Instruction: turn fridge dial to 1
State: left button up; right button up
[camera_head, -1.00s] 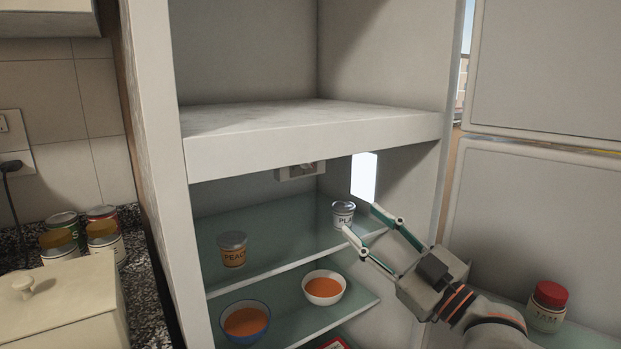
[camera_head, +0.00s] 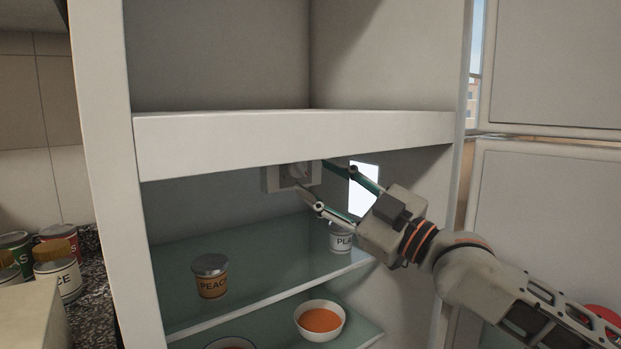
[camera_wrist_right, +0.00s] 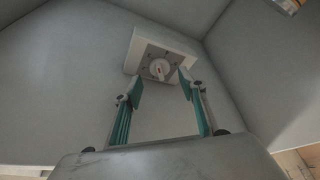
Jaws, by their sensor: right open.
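My right gripper (camera_head: 311,176) is open and reaches into the fridge in front of the dial. In the right wrist view its fingertips (camera_wrist_right: 160,88) stand on either side just below the dial, apparently apart from it. My left gripper is not in view.
The thick white shelf (camera_head: 290,137) runs just above the gripper. The open fridge door (camera_head: 545,190) is at the right.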

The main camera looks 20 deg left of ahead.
aim_at(304, 171)
jog(key=x, duration=0.2)
jog(key=shift+w+a, duration=0.25)
jog(key=shift+a, duration=0.1)
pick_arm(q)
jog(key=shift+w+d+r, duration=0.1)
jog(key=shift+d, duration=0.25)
pick_arm(e)
jog(key=shift+a+r, duration=0.1)
jog(key=shift+a, duration=0.05)
jog(key=shift+c, duration=0.3)
